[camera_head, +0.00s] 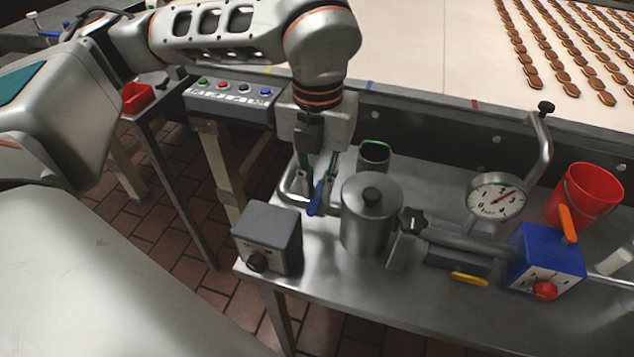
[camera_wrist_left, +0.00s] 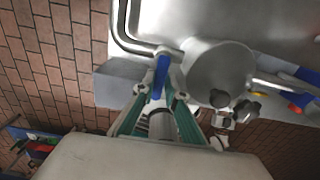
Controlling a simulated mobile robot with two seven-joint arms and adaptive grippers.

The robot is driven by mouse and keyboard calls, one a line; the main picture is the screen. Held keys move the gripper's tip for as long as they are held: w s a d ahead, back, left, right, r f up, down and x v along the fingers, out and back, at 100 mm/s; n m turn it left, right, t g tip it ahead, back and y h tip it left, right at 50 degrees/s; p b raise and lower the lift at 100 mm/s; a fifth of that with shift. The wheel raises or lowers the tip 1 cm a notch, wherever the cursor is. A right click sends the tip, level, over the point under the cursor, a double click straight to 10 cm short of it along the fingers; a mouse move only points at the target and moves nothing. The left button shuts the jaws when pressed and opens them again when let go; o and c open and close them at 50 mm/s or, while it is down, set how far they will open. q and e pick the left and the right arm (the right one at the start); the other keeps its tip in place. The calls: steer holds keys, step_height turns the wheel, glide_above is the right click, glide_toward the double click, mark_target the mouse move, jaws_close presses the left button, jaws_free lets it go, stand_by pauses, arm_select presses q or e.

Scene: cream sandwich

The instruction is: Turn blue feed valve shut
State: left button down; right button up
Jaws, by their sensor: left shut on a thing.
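The blue feed valve handle (camera_head: 316,197) is a small blue lever on a bent metal pipe (camera_head: 290,190) at the left end of the steel table. My left gripper (camera_head: 316,192) points down at it from above and is shut on it. In the left wrist view the blue lever (camera_wrist_left: 161,76) stands between the fingertips of my left gripper (camera_wrist_left: 160,92). The fingers hide part of the lever and valve body. My right gripper is not in view.
A lidded steel pot (camera_head: 371,228) stands close right of the lever. A grey box with a black knob (camera_head: 268,240) is in front. A pressure gauge (camera_head: 496,197), a blue box (camera_head: 543,262) and a red bucket (camera_head: 583,195) stand farther right. A button panel (camera_head: 232,98) is behind left.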

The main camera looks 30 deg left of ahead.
mark_target(318, 195)
arm_select(q)
steer(key=c, duration=2)
jaws_free()
steer(key=shift+c, duration=0.2)
steer(key=shift+r, duration=0.1)
step_height(318, 195, up, 12)
